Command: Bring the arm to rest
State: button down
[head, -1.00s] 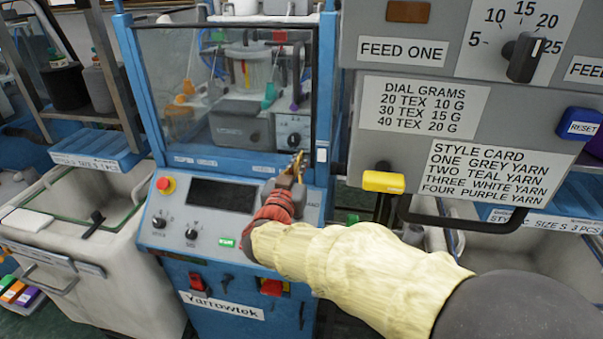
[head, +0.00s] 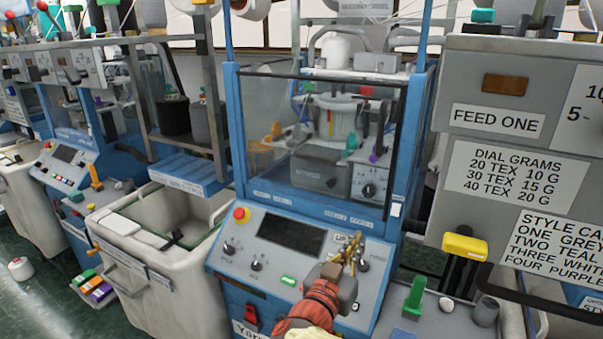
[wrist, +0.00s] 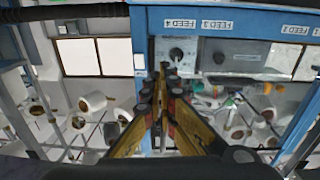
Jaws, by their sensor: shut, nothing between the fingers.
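My gripper (head: 354,250) is in front of the blue knitting machine (head: 234,130), near the right side of its control panel (head: 275,262). In the wrist view my gripper (wrist: 163,72) has its golden fingers closed together at the tips, with nothing between them. The wrist picture looks upside down, with the machine's FEED 3 and FEED 4 labels and a dial (wrist: 177,54) beyond the fingertips. I cannot tell from the head view how far the fingers are from the panel. The red-and-grey wrist of my arm comes in from the bottom.
A grey box with a style card (head: 555,245) and yellow handle (head: 465,246) stands close at right. A green part (head: 413,298) and a dark cup (head: 486,311) sit on a ledge below. A white bin (head: 190,290) stands left. A cone (head: 21,268) lies on the floor.

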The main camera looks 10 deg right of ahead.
jog(key=s+d+f+n+g+y, duration=0.35)
jog(key=s+f+n+g, duration=0.55)
jog(key=s+f, duration=0.4)
jog(key=s+a+n+g+y+p, duration=0.15)
jog(key=s+a+y, duration=0.3)
jog(key=s, duration=0.45)
notch_tip(320, 180, up, 8)
jog(key=s+m+t+y+p, duration=0.1)
jog(key=m+y, duration=0.1)
jog(key=m, duration=0.1)
jog(key=shift+s+d+f+m+t+y, duration=0.2)
jog(key=shift+s+d+m+t+y, duration=0.05)
jog(key=shift+s+m+t+y, duration=0.15)
